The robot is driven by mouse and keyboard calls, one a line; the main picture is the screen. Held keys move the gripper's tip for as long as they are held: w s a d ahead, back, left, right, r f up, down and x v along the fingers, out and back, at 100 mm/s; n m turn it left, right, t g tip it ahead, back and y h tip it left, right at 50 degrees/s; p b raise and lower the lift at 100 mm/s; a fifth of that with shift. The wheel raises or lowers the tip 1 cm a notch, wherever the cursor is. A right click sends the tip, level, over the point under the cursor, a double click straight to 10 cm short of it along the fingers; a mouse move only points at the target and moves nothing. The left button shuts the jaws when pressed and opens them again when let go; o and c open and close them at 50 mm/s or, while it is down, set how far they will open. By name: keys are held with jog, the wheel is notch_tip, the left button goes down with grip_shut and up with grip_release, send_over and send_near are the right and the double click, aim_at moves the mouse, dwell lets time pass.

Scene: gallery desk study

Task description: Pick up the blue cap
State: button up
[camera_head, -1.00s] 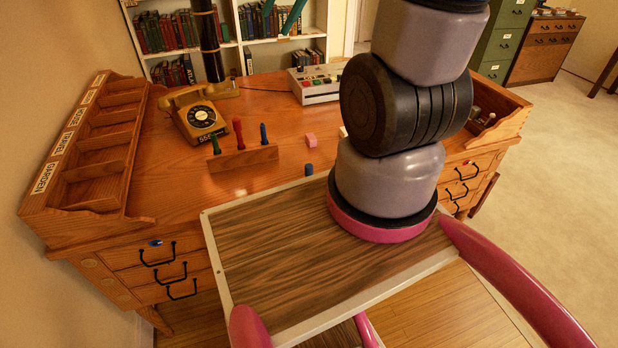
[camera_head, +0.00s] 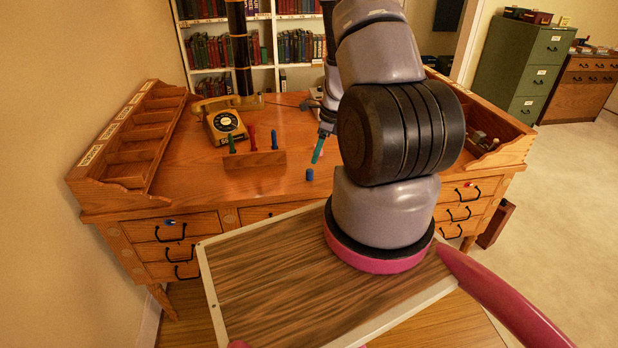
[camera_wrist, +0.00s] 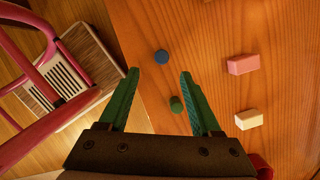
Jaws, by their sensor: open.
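The blue cap (camera_head: 309,174), a small upright cylinder, stands on the wooden desk near its front edge. In the wrist view the blue cap (camera_wrist: 161,57) lies ahead of my gripper (camera_wrist: 159,75), in line with the gap between its green fingers. The fingers are spread, with nothing held between them. In the head view my gripper (camera_head: 319,149) hangs over the desk, a little above and right of the cap; my arm hides part of it. A small green cylinder (camera_wrist: 176,104) shows between the fingers in the wrist view.
A pink block (camera_wrist: 243,64) and a cream block (camera_wrist: 249,119) lie right of the gripper. A wooden holder (camera_head: 255,163) with green, red and blue sticks stands left of the cap. A telephone (camera_head: 225,122) is behind it. The desk's front edge is close to the cap.

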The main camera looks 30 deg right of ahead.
aim_at(310, 170)
jog(key=x, duration=0.9)
jog(key=shift+w+r, duration=0.1)
jog(key=shift+w, duration=0.1)
grip_shut()
